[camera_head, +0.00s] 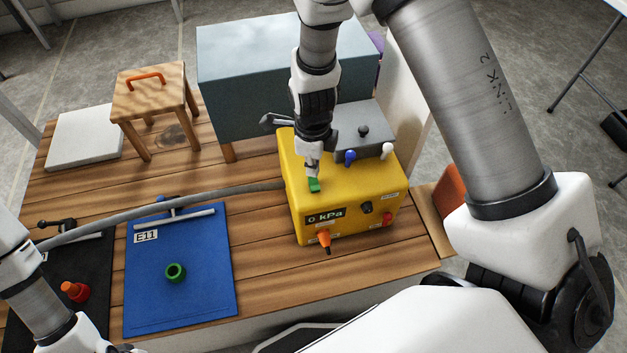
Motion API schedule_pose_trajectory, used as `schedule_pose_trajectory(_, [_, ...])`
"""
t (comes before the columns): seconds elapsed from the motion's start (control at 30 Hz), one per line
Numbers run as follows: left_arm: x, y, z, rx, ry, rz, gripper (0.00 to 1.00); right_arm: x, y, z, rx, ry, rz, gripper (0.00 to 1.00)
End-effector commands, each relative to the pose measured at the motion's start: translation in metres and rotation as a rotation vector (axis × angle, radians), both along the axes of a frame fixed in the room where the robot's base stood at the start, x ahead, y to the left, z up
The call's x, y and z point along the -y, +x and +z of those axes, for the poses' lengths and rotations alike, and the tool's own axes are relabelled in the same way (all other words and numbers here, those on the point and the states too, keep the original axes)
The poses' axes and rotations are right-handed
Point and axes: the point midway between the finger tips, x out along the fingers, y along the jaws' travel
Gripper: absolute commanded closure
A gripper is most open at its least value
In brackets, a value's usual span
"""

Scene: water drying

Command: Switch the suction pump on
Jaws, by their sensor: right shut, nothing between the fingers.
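The yellow suction pump box (350,190) stands on the wooden table, its display reading 0 kPa. A green part (314,185), which looks like a switch, sits on the box's top near its left side. My right gripper (313,175) points down onto the box top, shut and empty, with its tips at the green part. I cannot tell whether they touch it. The tips partly hide the green part. An orange knob (323,238), a dark knob (366,207) and a red button (387,218) are on the front. My left arm shows at lower left; its gripper is out of view.
A grey hose (150,208) runs left from the box. A blue mat (200,285) marked E11 holds a green ring-shaped piece (175,272). A black mat holds a red-orange piece (74,291). A stool (150,95), a white slab (85,138) and a grey-blue case (240,80) stand behind.

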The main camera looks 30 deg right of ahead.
Motion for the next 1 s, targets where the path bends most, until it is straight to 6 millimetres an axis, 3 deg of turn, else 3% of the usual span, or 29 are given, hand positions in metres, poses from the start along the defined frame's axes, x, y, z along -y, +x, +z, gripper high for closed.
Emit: schedule_pose_trajectory(1.0, [0.0,0.0,-0.005,0.0,0.0,0.0,0.5,0.0,0.0,-0.012,0.0,0.0,0.0,1.0])
